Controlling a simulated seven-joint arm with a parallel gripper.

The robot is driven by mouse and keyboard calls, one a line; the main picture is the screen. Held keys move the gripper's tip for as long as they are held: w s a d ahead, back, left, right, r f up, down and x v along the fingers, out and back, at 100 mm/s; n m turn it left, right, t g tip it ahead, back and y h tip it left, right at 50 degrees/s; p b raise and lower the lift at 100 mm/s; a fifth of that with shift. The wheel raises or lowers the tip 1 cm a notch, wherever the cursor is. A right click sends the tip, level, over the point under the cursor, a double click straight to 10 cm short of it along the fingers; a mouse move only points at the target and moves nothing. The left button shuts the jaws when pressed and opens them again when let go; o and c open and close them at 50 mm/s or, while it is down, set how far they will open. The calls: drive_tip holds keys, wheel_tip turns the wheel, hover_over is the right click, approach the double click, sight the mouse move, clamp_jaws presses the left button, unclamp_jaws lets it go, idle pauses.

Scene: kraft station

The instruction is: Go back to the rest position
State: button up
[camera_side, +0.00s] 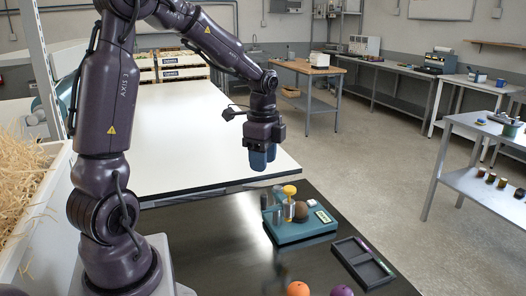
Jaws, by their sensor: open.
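My gripper (261,160) hangs pointing down from my dark purple arm, near the front right corner of the white table. Its blue fingers show above the table's edge, with nothing seen between them. The gap between the fingers is small in this view. It is behind and a little left of a teal device (300,229) on the black table, and apart from it.
The teal device carries a yellow-topped post (289,198) and a brown round thing (300,211). A black tray (362,262), an orange ball (298,289) and a purple ball (342,291) lie nearer. The white table (190,125) is largely clear. A straw-filled bin (38,225) stands left.

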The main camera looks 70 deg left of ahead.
drive_tip(key=shift+r, duration=0.9)
drive_tip(key=s+d+r+n+t, duration=0.2)
drive_tip(key=s+d+r+n, duration=0.2)
drive_tip(key=d, duration=0.4)
drive_tip(key=s+d+r+n+t, duration=0.3)
drive_tip(key=s+d+r+n, duration=0.1)
drive_tip(key=s+d, duration=0.3)
drive_tip(key=shift+s+d+n+t, duration=0.15)
drive_tip(key=shift+d+n+t, duration=0.15)
drive_tip(key=shift+d+n, duration=0.3)
